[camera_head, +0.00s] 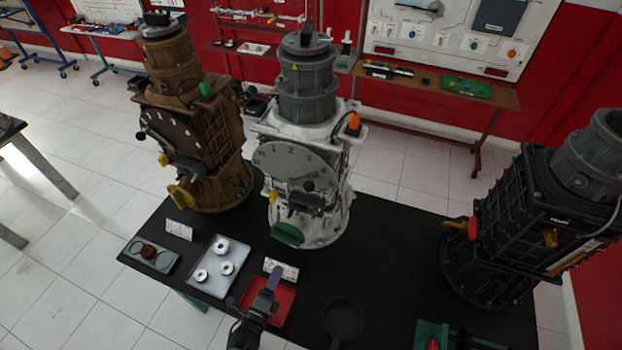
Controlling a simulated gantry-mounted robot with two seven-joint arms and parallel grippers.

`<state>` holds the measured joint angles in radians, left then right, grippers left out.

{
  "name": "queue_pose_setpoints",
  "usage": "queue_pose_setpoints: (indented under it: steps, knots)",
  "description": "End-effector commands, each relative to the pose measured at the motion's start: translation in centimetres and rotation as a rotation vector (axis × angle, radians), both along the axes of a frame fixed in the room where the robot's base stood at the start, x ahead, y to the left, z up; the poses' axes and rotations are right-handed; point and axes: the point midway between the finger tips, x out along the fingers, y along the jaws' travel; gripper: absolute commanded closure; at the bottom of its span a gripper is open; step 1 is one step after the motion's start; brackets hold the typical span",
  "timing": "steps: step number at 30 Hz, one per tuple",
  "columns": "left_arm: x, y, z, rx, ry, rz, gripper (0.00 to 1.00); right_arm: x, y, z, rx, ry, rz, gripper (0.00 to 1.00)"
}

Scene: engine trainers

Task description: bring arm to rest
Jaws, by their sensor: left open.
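My left gripper (268,297) comes in from the bottom edge, over the red tray (287,309) on the black table. It is open. A purple piece (275,277) shows at its tip; I cannot tell whether it is part of the gripper or lies beyond it. My right gripper is not in view. Three engine trainers stand upright on the table: a brown one (211,134), a white one (325,212) in the middle, and a black one (503,220) at the right.
A pale tray (213,284) with three silver rings lies left of the red tray. A grey holder (135,258) with a brown round part is further left. A dark round pan (342,318) lies right of the gripper. A green block (432,332) is at the bottom right.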

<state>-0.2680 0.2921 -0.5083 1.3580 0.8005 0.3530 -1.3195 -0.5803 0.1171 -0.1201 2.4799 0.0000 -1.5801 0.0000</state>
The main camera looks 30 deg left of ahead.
Motion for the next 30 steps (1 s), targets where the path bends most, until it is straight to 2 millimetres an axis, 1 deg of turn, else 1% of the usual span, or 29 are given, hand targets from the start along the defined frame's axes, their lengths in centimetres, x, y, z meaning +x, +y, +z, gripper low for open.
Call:
queue_pose_setpoints:
  steps: [3,5,6,7,9,11,16,18,20,21,23,24,27,30]
  knots:
    - [-0.9,-0.1,-0.7,-0.003,0.017,0.0,0.55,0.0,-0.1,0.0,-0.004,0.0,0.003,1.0]
    - [-1.9,-0.1,-1.4,-0.007,0.037,0.007,0.55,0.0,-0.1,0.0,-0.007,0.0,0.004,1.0]
    - [-2.8,-0.1,-1.6,-0.021,0.044,0.022,0.55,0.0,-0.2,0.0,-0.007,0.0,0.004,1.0]
    - [-3.2,-0.2,-1.0,-0.043,0.035,0.034,0.55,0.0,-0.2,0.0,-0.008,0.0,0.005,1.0]
    - [-3.1,-0.7,0.6,-0.103,0.021,0.047,0.55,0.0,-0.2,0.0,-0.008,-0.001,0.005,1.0]
    - [-2.9,-1.1,1.6,-0.186,0.041,0.066,0.55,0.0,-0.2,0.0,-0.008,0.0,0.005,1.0]
    - [-2.3,-2.5,4.6,-0.589,0.186,0.127,0.55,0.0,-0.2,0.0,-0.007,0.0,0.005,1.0]
    - [-2.4,-3.3,6.0,-0.758,0.261,0.153,0.55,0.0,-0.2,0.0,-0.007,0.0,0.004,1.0]
    - [-2.7,-4.0,7.4,-0.89,0.33,0.178,0.55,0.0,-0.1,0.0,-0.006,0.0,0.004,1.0]
    - [-3.1,-4.5,8.3,-0.971,0.379,0.199,0.55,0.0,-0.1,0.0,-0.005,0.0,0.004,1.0]
    - [-3.9,-5.2,9.7,-1.079,0.451,0.237,0.55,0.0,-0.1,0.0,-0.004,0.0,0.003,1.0]
    - [-4.6,-5.6,10.6,-1.141,0.499,0.27,0.55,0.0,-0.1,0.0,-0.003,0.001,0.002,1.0]
    - [-6.5,-6.4,12.6,-1.261,0.605,0.361,0.55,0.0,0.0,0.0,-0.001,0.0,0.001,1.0]
    - [-8.5,-6.8,14.0,-1.337,0.69,0.469,0.55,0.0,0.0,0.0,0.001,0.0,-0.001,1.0]
